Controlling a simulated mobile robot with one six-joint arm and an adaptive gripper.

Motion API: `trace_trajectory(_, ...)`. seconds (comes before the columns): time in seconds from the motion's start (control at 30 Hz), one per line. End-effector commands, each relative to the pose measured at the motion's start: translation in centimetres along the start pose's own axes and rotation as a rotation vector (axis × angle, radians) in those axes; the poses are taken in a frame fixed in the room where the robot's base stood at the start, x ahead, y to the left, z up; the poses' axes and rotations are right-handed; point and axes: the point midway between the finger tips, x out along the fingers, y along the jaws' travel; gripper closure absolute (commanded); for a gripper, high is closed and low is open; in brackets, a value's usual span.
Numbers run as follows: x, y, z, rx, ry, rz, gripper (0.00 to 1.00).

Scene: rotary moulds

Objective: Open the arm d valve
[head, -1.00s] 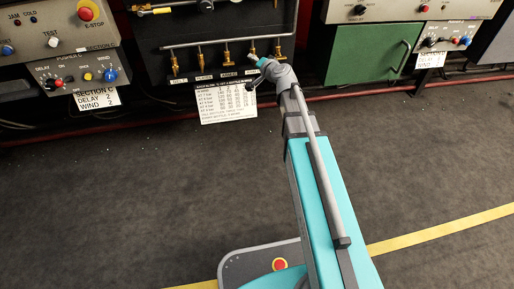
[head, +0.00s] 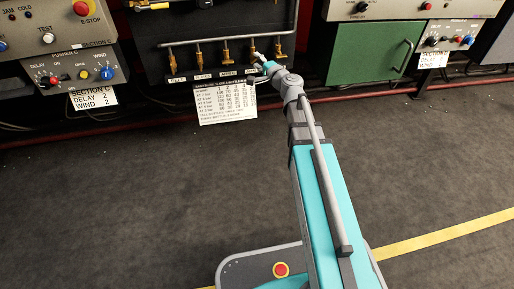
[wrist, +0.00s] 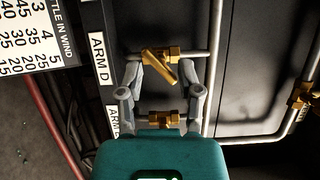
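The arm D valve (wrist: 160,60) is brass, on a thin pipe beside a white "ARM D" label (wrist: 102,58). Its lever lies at a slant across the wrist picture. My gripper (wrist: 162,67) is open, with one finger on each side of this valve's lever. I cannot tell whether either fingertip touches it. In the head view my gripper (head: 268,67) is at the right end of the valve row, partly hidden by my wrist. Another brass valve (wrist: 160,118) lies nearer my palm, by a label that is partly cut off.
More brass valves (head: 200,57) stand in a row to the left. A printed chart (head: 227,102) hangs below them. A further brass fitting (wrist: 301,95) sits on the pipe at the right of the wrist view. A green door (head: 370,52) is to the right. The floor in front is clear.

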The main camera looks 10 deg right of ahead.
Motion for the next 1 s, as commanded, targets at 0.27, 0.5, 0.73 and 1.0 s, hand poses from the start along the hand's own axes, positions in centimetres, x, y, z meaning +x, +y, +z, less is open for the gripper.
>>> trace_trajectory(0.27,-4.2,0.0,0.1,-0.003,0.001,0.001,0.54)
trace_trajectory(0.5,-7.5,0.0,0.1,-0.003,0.001,0.001,0.54)
trace_trajectory(0.73,-10.7,0.0,0.1,-0.004,0.001,0.001,0.54)
trace_trajectory(1.0,-11.7,1.4,1.6,-0.061,-0.057,0.046,0.54)
